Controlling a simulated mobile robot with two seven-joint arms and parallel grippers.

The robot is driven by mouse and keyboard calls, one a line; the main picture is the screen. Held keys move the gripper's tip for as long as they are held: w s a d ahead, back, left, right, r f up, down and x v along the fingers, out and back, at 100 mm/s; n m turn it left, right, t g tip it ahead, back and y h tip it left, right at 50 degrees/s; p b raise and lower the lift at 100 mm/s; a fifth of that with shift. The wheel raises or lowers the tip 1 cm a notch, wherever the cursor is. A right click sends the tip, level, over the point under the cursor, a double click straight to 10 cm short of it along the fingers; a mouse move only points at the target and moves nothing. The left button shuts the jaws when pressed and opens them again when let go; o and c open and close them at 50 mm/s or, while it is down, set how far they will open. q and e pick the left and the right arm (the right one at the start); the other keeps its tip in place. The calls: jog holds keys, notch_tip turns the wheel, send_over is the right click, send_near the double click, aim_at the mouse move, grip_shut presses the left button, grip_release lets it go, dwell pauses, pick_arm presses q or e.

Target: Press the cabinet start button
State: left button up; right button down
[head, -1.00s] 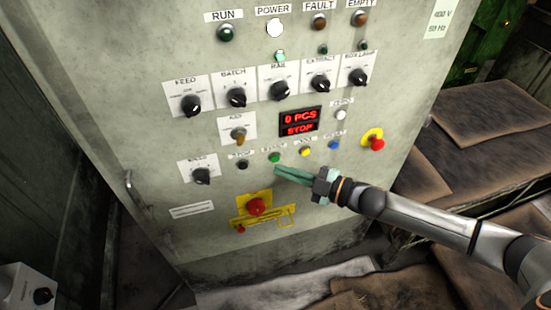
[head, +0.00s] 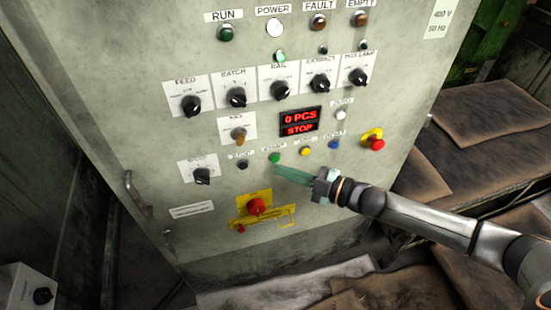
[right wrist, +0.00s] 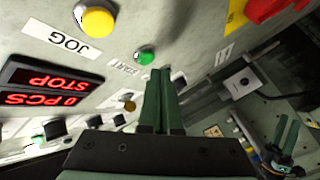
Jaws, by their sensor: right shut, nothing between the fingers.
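The green start button (head: 274,158) is on the lower row of the cabinet (head: 225,135) front, below a small label. In the right wrist view the green button (right wrist: 146,56) stands beside its START label, just beyond the fingertips. My right gripper (head: 277,169) is shut and empty, its fingers pointing at the panel just below the button. In the right wrist view its fingers (right wrist: 160,72) lie together; I cannot tell whether they touch the panel. The display (head: 299,122) reads 0 PCS and STOP. My left gripper (right wrist: 285,132) shows in the right wrist view, fingers apart.
A black button (head: 242,165) is left of the green one, a yellow JOG button (head: 305,152) right of it. A red emergency button (head: 376,143) is farther right. A red rotary switch (head: 256,206) on a yellow plate is below.

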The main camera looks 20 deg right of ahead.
jog(key=shift+w, duration=0.15)
jog(key=shift+w, duration=0.3)
